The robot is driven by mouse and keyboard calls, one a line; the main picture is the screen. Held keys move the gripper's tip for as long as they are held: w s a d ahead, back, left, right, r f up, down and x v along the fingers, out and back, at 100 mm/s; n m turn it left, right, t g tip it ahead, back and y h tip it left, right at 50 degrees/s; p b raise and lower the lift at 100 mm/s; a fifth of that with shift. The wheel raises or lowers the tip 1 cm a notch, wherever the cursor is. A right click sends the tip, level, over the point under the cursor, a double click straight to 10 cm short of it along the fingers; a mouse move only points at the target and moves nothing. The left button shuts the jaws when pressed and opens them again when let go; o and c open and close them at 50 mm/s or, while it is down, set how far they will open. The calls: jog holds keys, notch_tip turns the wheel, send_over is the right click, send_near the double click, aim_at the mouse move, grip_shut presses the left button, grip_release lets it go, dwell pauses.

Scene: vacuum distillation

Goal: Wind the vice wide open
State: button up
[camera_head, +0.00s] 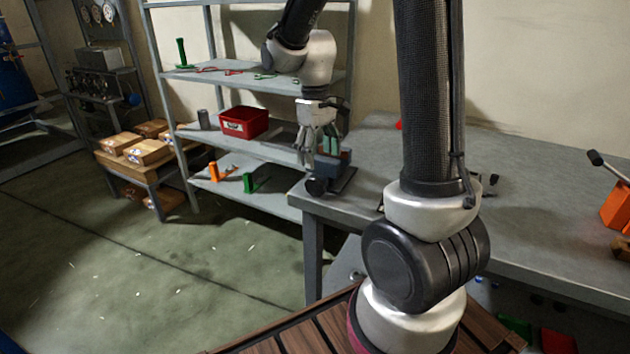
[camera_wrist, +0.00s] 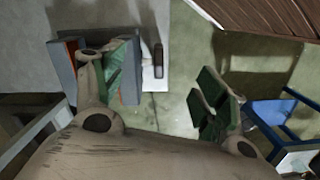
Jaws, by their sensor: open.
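The vice (camera_head: 338,165) is a small blue-grey one at the left corner of the workbench, with a dark round part at its front. In the wrist view the vice (camera_wrist: 63,70) shows at the left, with a strip of orange and a dark bar (camera_wrist: 158,60) beside it. My gripper (camera_head: 318,150) points down right at the vice and hides part of it. In the wrist view my gripper (camera_wrist: 160,88) is open, its green-padded fingers wide apart. The left finger overlaps the vice in the picture; I cannot tell whether they touch. The bar appears between the fingers.
The grey workbench (camera_head: 545,245) runs to the right, with an orange tool (camera_head: 617,208) at its far right. A shelf (camera_head: 180,75) behind holds a red bin (camera_head: 243,122). Boxes (camera_head: 150,151) sit on a low stand at left. The floor at left is clear.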

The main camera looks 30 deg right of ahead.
aim_at(315, 178)
jog(key=m, duration=0.6)
jog(key=shift+a+f+m, duration=0.15)
jog(key=shift+f+m, duration=0.15)
jog(key=shift+f, duration=0.05)
jog(key=m, duration=0.2)
jog(key=shift+w+f+m+t, duration=0.1)
jog(key=shift+w+m+t, duration=0.05)
jog(key=shift+m+t, duration=0.2)
jog(key=m, duration=0.5)
jog(key=shift+w+a+f, duration=0.1)
jog(key=shift+w, duration=0.15)
jog(key=shift+m, duration=0.25)
notch_tip(315, 178, down, 8)
jog(key=shift+r, duration=0.15)
jog(key=c, duration=1)
